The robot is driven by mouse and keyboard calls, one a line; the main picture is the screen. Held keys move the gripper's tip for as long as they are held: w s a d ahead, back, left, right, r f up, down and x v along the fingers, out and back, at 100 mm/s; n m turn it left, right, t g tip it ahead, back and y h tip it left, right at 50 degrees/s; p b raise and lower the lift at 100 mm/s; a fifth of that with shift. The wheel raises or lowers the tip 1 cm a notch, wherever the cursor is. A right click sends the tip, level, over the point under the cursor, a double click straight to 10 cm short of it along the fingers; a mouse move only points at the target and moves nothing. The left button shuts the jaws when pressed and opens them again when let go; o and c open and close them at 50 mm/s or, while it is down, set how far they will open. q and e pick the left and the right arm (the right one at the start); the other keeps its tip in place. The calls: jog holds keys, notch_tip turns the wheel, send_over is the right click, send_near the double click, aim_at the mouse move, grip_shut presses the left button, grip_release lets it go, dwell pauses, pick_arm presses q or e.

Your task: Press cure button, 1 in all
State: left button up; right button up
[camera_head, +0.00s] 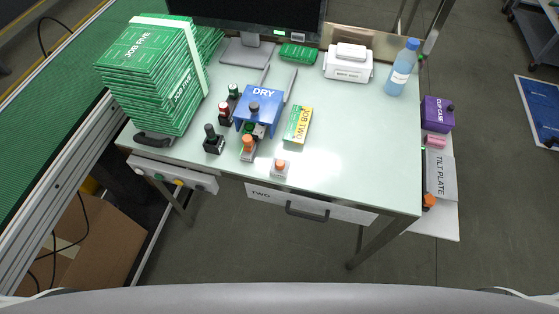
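No label reading "cure" is legible, so I cannot tell for sure which control is the cure button. A small orange knob or button on a white base (281,167) stands near the table's front edge. A white panel (202,184) with several small coloured buttons hangs under the front left edge. A blue unit marked DRY (260,105) stands in the middle of the table, with small parts under and in front of it. Neither of my grippers is in view.
The pale table (350,155) carries a tall stack of green boards (150,80), a card marked JOB TWO (298,125), dark bottles (213,140), a white box (348,63) and a blue bottle (402,68). A purple case (438,113) sits on a right side shelf. The table's right front is clear.

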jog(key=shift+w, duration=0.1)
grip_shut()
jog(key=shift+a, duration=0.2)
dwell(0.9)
